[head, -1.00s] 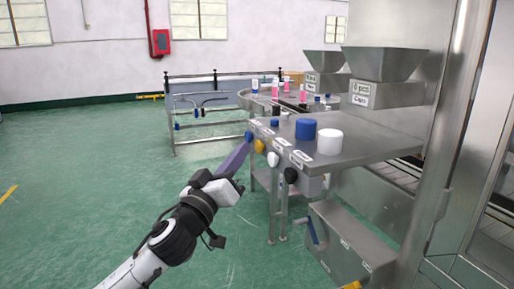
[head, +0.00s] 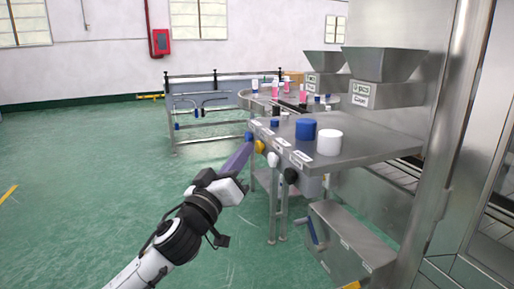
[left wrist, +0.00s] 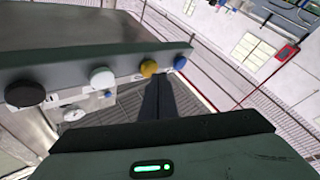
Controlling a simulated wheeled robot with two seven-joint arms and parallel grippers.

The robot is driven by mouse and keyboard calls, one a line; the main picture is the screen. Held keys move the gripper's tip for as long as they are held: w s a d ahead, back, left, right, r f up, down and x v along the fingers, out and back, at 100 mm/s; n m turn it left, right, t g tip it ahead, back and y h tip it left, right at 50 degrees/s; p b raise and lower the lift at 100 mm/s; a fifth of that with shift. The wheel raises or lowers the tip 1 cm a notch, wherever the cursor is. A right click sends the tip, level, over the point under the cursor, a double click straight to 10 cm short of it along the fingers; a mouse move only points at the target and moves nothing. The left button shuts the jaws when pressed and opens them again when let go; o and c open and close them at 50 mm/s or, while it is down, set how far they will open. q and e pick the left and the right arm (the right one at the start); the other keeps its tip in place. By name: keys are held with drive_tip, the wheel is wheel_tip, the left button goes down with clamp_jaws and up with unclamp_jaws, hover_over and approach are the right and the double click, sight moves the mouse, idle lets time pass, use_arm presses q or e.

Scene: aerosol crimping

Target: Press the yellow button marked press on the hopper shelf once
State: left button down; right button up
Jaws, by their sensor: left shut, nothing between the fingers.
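The yellow button (head: 260,146) is on the front edge of the hopper shelf (head: 370,147), between a blue button (head: 249,136) and a white button (head: 273,160). In the left wrist view the yellow button (left wrist: 149,68) shows just beyond the fingertips, slightly left of them, with the blue button (left wrist: 181,63) to their right. My left gripper (head: 248,147) is shut and empty, its fingers pointing at the button row close to the yellow button. I cannot tell whether they touch it. My right gripper is not in view.
A black button (head: 290,175) sits nearer along the same edge. A blue cap (head: 306,129) and a white cap (head: 329,142) stand on the shelf, below a steel hopper (head: 384,64). A steel box (head: 350,245) is below.

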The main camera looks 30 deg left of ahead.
use_arm(q)
drive_tip(key=shift+w+d, duration=0.4)
idle(0.9)
idle(0.4)
drive_tip(key=shift+s+a, duration=0.6)
drive_tip(key=shift+s, duration=0.1)
drive_tip(key=shift+s+a, duration=1.65)
drive_tip(key=shift+s, duration=0.3)
